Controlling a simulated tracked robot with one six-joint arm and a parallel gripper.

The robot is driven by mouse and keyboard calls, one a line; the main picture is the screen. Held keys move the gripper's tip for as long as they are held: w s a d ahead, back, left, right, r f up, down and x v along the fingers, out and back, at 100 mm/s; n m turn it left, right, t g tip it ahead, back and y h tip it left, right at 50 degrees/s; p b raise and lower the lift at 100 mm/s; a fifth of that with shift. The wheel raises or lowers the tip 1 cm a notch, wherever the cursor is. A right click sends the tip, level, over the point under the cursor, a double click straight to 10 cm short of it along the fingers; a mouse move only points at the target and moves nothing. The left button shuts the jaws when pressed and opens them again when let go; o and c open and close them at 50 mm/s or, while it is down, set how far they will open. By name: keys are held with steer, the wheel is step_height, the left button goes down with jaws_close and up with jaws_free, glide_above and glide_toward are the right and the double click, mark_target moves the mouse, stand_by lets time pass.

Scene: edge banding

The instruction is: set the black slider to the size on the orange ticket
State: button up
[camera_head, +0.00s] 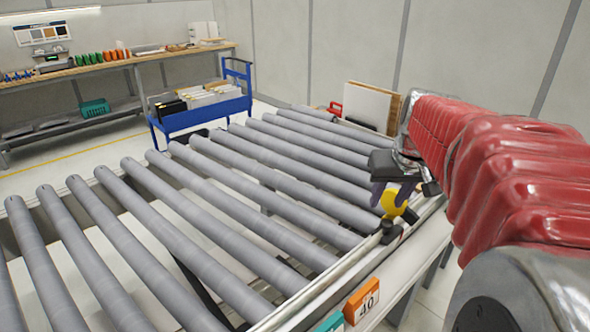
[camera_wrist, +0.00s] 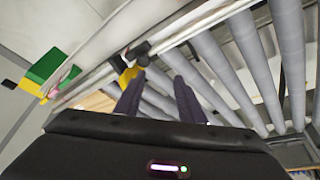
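The orange ticket (camera_head: 362,301) reads 40 and stands on the near rail of the roller table. A black slider (camera_head: 390,232) sits on that rail farther back, beside a rounded yellow piece (camera_head: 396,203). In the wrist view, the black slider (camera_wrist: 138,50) and the yellow piece (camera_wrist: 131,74) lie just beyond my left finger. I cannot tell whether the yellow piece belongs to the slider. My gripper (camera_wrist: 160,78) is open, its two dark fingers apart with nothing between them. In the head view, my gripper (camera_head: 390,192) is at the rail, close above the yellow piece. The slider's scale reading is not legible.
Grey rollers (camera_head: 230,215) fill the table left of the rail. A teal tag (camera_head: 330,322) stands next to the ticket. A blue cart (camera_head: 200,112) and a workbench (camera_head: 110,65) stand behind. A green block (camera_wrist: 47,66) shows at left in the wrist view.

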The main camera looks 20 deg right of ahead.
mark_target(387, 222)
steer(key=d, duration=0.4)
steer(key=shift+d+f, duration=0.1)
steer(key=shift+d, duration=0.2)
steer(key=shift+w+f, duration=0.1)
steer(key=shift+f, duration=0.05)
steer(key=x, duration=1.3)
steer(key=shift+d+f, duration=0.1)
steer(key=shift+f, duration=0.2)
jaws_close()
